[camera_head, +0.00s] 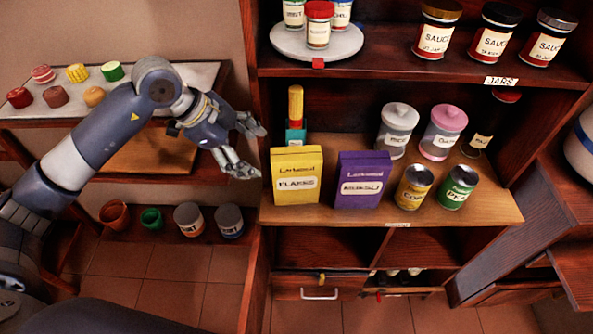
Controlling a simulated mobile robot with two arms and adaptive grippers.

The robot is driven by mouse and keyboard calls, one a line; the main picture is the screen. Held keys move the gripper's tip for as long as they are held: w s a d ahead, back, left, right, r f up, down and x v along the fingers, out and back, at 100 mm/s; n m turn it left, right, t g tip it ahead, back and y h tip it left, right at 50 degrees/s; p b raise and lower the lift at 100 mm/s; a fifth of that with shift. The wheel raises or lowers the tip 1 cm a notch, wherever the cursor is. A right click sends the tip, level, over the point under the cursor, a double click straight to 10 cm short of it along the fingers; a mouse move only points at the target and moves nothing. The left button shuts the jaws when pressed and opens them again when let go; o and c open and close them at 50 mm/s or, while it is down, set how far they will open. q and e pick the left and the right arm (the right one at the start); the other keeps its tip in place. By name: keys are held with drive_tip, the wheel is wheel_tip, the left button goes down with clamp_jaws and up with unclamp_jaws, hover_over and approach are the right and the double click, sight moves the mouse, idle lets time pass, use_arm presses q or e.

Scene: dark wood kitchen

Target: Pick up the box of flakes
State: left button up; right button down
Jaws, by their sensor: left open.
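The box of flakes (297,174) is a yellow box with a white label reading FLAKES. It stands upright at the front left of the middle shelf (497,206). A purple box (363,181) stands just to its right, with a narrow gap between them. My left gripper (254,152) is open and empty. It is to the left of the yellow box, near the shelf's left side wall, with its fingers pointing right toward the box. I cannot tell whether a fingertip touches anything. My right gripper is not in view.
A yellow-topped bottle (295,108) stands behind the flakes. Two cans (413,187) and lidded jars (397,130) stand to the right. The upper shelf holds sauce jars (436,30) and a round turntable (338,43). The cabinet's left side panel (251,60) is beside my gripper.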

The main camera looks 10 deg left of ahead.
use_arm(q)
drive_tip(key=p, duration=0.2)
hover_over(292, 156)
drive_tip(key=s+a, duration=0.2)
drive_tip(key=a, duration=0.1)
drive_tip(key=shift+w+d, duration=0.1)
drive_tip(key=shift+w, duration=0.05)
drive_tip(key=shift+w+d, duration=0.1)
drive_tip(key=shift+d, duration=0.05)
drive_tip(key=p+x, duration=0.1)
drive_tip(key=x, duration=0.3)
drive_tip(key=shift+w+d+f, duration=0.15)
drive_tip(key=shift+d+f, duration=0.1)
drive_tip(key=shift+f, duration=0.05)
drive_tip(key=shift+w+f, duration=0.1)
drive_tip(key=shift+f, duration=0.2)
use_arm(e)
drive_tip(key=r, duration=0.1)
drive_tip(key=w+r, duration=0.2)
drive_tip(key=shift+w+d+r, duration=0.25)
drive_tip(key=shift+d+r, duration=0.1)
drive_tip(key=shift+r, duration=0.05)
use_arm(q)
drive_tip(key=shift+f, duration=0.1)
drive_tip(key=shift+c, duration=0.6)
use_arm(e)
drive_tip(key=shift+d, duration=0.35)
use_arm(q)
drive_tip(key=shift+f, duration=0.1)
clamp_jaws()
